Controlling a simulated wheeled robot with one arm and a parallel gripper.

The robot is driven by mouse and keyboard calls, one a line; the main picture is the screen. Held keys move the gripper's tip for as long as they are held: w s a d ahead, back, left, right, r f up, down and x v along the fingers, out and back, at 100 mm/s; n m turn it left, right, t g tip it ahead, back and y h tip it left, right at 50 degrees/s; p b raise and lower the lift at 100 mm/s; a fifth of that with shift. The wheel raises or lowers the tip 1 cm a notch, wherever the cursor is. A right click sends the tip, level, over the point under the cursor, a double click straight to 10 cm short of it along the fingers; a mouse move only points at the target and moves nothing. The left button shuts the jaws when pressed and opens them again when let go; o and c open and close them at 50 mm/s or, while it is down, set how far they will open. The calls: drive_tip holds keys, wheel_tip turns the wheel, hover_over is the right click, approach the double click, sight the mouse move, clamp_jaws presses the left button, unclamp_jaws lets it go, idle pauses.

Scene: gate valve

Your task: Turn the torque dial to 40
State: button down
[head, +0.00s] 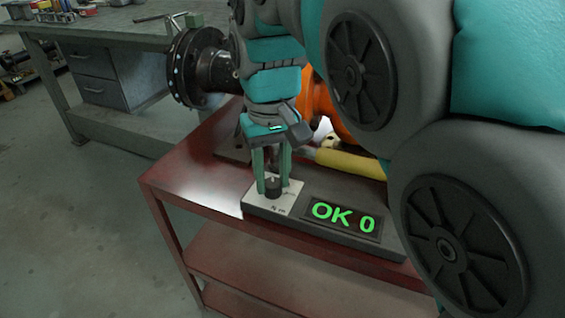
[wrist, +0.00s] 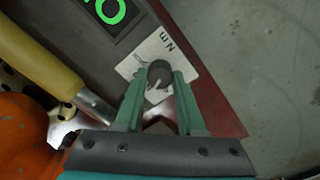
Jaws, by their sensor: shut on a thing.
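The torque dial (head: 273,187) is a small dark round knob on a white plate (head: 256,203) at the left end of a grey tester box. It also shows in the wrist view (wrist: 160,74), with a light pointer line on its top toward the lower left. My gripper (head: 273,186) points down over the dial, and its two green fingers are shut on the knob from both sides. In the wrist view the fingertips (wrist: 158,78) flank the knob. The display (head: 342,217) on the box reads "OK 0" in green.
The box stands on a red cart (head: 190,165). A tool with a yellow handle (head: 350,163) lies behind the box, near an orange object (head: 322,105). A dark flanged pipe (head: 190,68) and a grey workbench (head: 100,35) are farther back. Floor at left is clear.

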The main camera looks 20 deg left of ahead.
sight(272, 182)
drive_tip(key=c, duration=0.5)
unclamp_jaws()
drive_tip(key=shift+r, duration=0.1)
drive_tip(key=shift+r, duration=3.8)
